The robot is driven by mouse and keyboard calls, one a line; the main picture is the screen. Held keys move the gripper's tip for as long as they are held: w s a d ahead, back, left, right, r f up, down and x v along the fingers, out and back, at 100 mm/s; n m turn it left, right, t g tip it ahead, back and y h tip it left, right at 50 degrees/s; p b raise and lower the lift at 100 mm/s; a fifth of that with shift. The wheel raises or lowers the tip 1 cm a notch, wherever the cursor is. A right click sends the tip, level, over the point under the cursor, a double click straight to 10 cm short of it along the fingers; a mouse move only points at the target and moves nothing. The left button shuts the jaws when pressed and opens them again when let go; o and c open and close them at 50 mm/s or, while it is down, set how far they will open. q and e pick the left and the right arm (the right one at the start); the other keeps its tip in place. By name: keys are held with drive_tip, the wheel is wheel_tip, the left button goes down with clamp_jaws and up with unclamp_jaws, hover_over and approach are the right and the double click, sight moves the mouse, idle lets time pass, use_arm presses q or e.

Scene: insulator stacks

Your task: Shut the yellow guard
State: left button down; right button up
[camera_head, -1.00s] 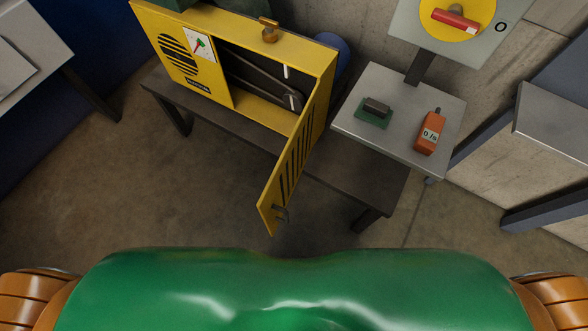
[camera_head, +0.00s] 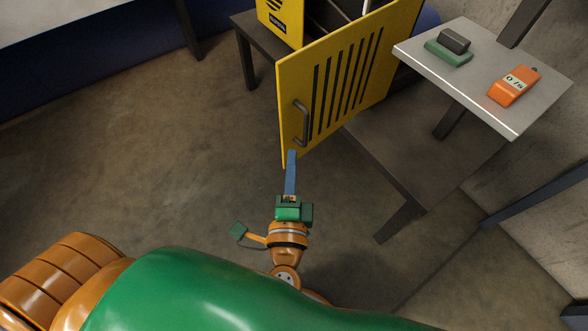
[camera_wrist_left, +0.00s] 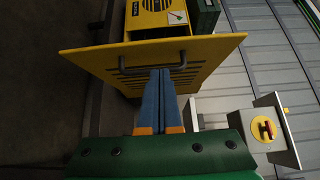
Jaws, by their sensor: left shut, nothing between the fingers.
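The yellow guard (camera_head: 335,85) is a slotted door standing wide open, swung out from the yellow machine housing (camera_head: 283,20). Its grey handle (camera_head: 301,122) is near the free edge. My left gripper (camera_head: 292,153) is shut and empty, with its blue fingertips at or just in front of the guard's lower free corner, below the handle. In the left wrist view the shut blue fingers (camera_wrist_left: 163,75) point at the slotted face of the guard (camera_wrist_left: 205,55), beside the handle (camera_wrist_left: 152,58); I cannot tell whether they touch it. My right gripper is not in view.
A grey side table (camera_head: 475,75) right of the guard holds a green-based dark block (camera_head: 450,48) and an orange meter (camera_head: 514,85). The dark bench (camera_head: 425,150) extends below the guard. The floor to the left is clear.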

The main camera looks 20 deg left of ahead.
sight(294, 117)
use_arm(q)
drive_tip(key=p+x, duration=0.1)
drive_tip(key=x, duration=0.7)
